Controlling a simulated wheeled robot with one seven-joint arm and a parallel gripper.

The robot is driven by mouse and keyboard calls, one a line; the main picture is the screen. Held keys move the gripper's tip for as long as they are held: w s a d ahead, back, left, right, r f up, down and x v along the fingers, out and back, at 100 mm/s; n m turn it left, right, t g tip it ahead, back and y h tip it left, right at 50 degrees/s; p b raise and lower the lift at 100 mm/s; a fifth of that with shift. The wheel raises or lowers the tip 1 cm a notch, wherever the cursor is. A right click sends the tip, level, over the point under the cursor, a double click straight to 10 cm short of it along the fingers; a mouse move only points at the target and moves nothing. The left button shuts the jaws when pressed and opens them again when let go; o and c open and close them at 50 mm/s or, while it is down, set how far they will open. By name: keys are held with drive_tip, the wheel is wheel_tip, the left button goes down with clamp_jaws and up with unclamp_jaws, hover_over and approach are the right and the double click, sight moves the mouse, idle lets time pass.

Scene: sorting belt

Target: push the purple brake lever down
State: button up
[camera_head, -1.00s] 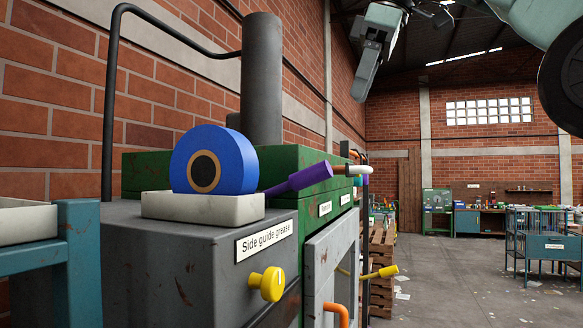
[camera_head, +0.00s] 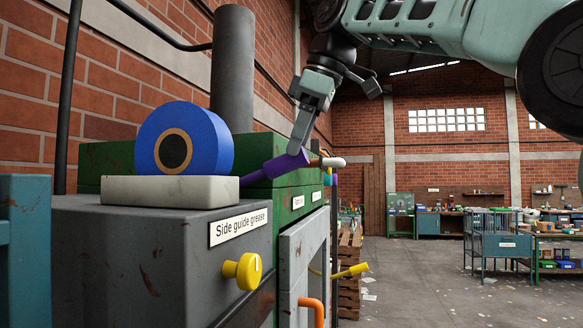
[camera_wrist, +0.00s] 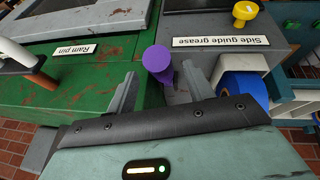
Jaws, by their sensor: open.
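The purple brake lever (camera_head: 272,168) sticks out from the machine beside the blue roll and slants up to the right in the head view. In the wrist view, the purple lever's round end (camera_wrist: 157,60) shows between the two spread fingertips. My gripper (camera_head: 299,145) is open and reaches down from above, with its fingertips at the lever's outer end. In the wrist view, my gripper (camera_wrist: 160,78) has one finger on each side of the lever. Whether a finger touches the lever I cannot tell.
A blue roll (camera_head: 209,140) stands in a pale tray (camera_head: 168,190) on the grey cabinet. A yellow knob (camera_head: 243,271) sits below the "Side guide grease" label (camera_head: 238,226). A white-tipped handle (camera_head: 331,162) is just beyond the lever. Open floor (camera_head: 420,285) lies right.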

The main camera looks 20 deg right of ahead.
sight(292, 162)
drive_tip(key=shift+x, duration=2.2)
clamp_jaws()
drive_tip(key=shift+f, duration=0.15)
